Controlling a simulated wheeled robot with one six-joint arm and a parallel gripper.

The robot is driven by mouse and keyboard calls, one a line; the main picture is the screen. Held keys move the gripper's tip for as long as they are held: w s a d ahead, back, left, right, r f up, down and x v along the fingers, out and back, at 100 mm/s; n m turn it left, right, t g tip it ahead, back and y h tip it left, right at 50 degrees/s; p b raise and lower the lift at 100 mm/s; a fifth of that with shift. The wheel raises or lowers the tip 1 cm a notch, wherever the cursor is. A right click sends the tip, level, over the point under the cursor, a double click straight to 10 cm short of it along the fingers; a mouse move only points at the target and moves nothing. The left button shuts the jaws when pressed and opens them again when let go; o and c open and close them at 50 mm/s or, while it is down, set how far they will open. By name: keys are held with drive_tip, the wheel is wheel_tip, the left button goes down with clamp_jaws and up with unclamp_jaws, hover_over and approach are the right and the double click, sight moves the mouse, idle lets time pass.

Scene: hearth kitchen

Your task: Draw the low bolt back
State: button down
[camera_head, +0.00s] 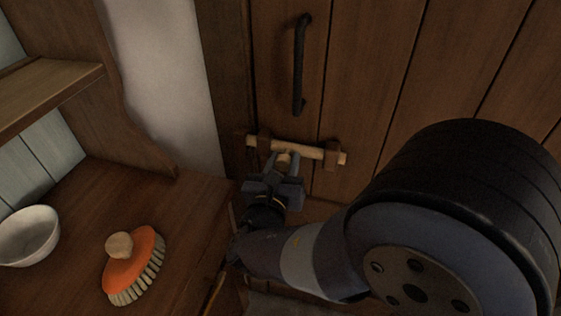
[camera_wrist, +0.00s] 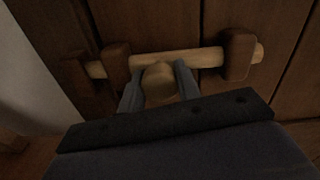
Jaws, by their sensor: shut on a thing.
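The low bolt (camera_head: 312,152) is a pale wooden bar lying across the lower part of a brown plank door (camera_head: 355,60). It also shows in the wrist view (camera_wrist: 204,57). It passes through dark wooden brackets (camera_wrist: 238,55), and its left end reaches a dark piece at the door frame (camera_wrist: 75,76). A round pale knob (camera_wrist: 160,82) stands out from the bar beside the left bracket (camera_wrist: 116,68). My gripper (camera_head: 282,170) is shut on this knob, one finger on each side, as the wrist view (camera_wrist: 158,86) shows.
A black vertical handle (camera_head: 300,65) is on the door above the bolt. A wooden counter (camera_head: 190,225) at left holds an orange brush (camera_head: 138,256) and a white bowl (camera_head: 28,234). A shelf (camera_head: 45,88) juts out above the counter.

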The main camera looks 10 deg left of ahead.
sight(307, 155)
drive_tip(key=d, duration=0.4)
drive_tip(key=shift+s+d, duration=0.1)
drive_tip(key=shift+s, duration=0.1)
drive_tip(key=c, duration=1)
unclamp_jaws()
drive_tip(key=shift+d, duration=0.15)
drive_tip(key=s, duration=1)
drive_tip(key=shift+s+a, duration=0.25)
drive_tip(key=shift+s, duration=0.1)
drive_tip(key=shift+w, duration=0.1)
drive_tip(key=shift+w+d, duration=0.15)
drive_tip(key=shift+w, duration=5.15)
